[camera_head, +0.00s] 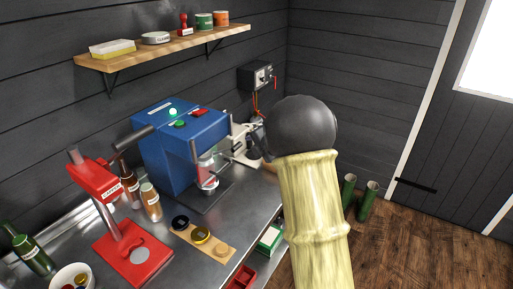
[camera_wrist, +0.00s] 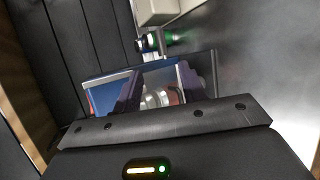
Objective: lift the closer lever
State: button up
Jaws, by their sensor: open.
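The blue machine (camera_head: 180,150) stands on the steel counter against the wall. A dark-handled lever (camera_head: 133,138) sticks out from its left side, slanting slightly. A smaller red press (camera_head: 97,182) with a white label, too small to read surely, stands on a red base to its left. I cannot tell which one is the closer. My gripper (camera_head: 240,143) is at the right side of the blue machine, partly hidden behind my arm. In the wrist view my gripper (camera_wrist: 160,88) is open, with blue and silvery parts showing beyond the fingers. I see nothing held.
Bottles (camera_head: 151,202) stand between the red press and the blue machine. A wooden strip (camera_head: 221,249) with round pieces lies at the counter's front. A shelf (camera_head: 165,47) hangs above. A control box (camera_head: 256,77) is on the wall. Green tubes (camera_head: 367,200) stand at right, by open floor.

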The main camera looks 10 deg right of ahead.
jog(key=shift+s+d+r, duration=0.2)
jog(key=shift+s+r, duration=0.15)
jog(key=shift+s, duration=0.2)
jog(key=c, duration=0.3)
jog(key=shift+s+m, duration=0.15)
jog(key=shift+m, duration=0.15)
jog(key=c, duration=0.4)
jog(key=s+m+h, duration=0.1)
jog(key=m, duration=0.1)
jog(key=s+d+m, duration=0.1)
jog(key=s+m, duration=0.1)
jog(key=s+d+m+h, duration=0.1)
jog(key=s+m, duration=0.1)
jog(key=shift+r+m+h, duration=0.15)
jog(key=shift+m+h, duration=0.15)
grip_shut()
jog(key=s+a+f+m+g, duration=0.1)
jog(key=s+f+m+g, duration=0.1)
jog(key=s+m, duration=0.3)
jog(key=s+a+f+m+g, duration=0.2)
jog(key=s+m, duration=0.4)
jog(key=s, duration=0.8)
jog(key=s+a+f+m+g+h, duration=0.1)
jog(key=s+f+m+g, duration=0.2)
jog(key=s+m, duration=0.3)
jog(key=s+g, duration=0.1)
jog(key=s, duration=0.3)
jog(key=shift+s+a, duration=0.15)
jog(key=shift+a, duration=0.1)
